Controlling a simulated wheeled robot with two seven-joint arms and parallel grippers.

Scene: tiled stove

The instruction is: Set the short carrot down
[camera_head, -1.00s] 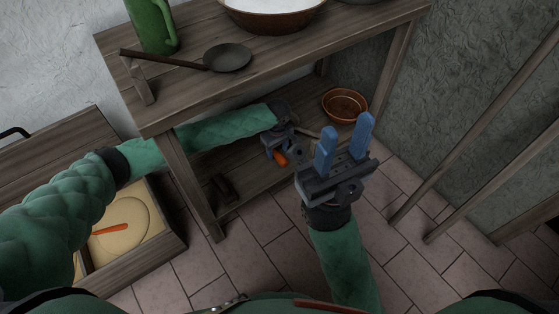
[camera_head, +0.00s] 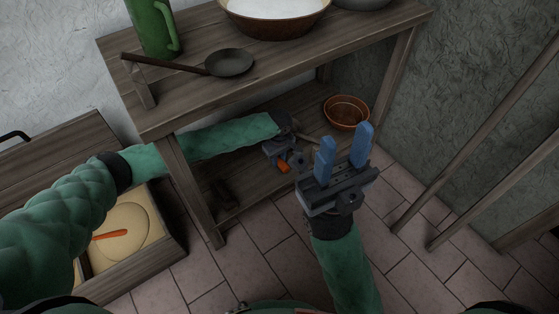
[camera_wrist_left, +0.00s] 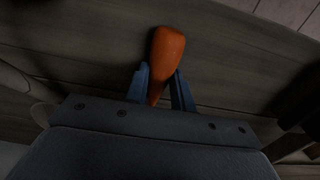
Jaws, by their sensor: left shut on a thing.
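The short orange carrot (camera_head: 284,167) is between the fingers of my left gripper (camera_head: 283,155), which reaches in under the tabletop, over the lower shelf (camera_head: 258,185). In the left wrist view the carrot (camera_wrist_left: 166,55) has its thick end pointing away and its narrow end between the blue fingers of the left gripper (camera_wrist_left: 159,88). Grey-brown planks lie behind it; I cannot tell whether the carrot touches them. My right gripper (camera_head: 346,140) is empty, its blue fingers apart and pointing up, in front of the shelf.
A brown bowl (camera_head: 347,112) stands on the lower shelf at the right. A longer carrot (camera_head: 110,235) lies in a wooden box (camera_head: 150,262) at the left. A ladle (camera_head: 228,63), green jug (camera_head: 152,28) and large bowl (camera_head: 275,25) are on the tabletop. Poles (camera_head: 470,125) lean at the right.

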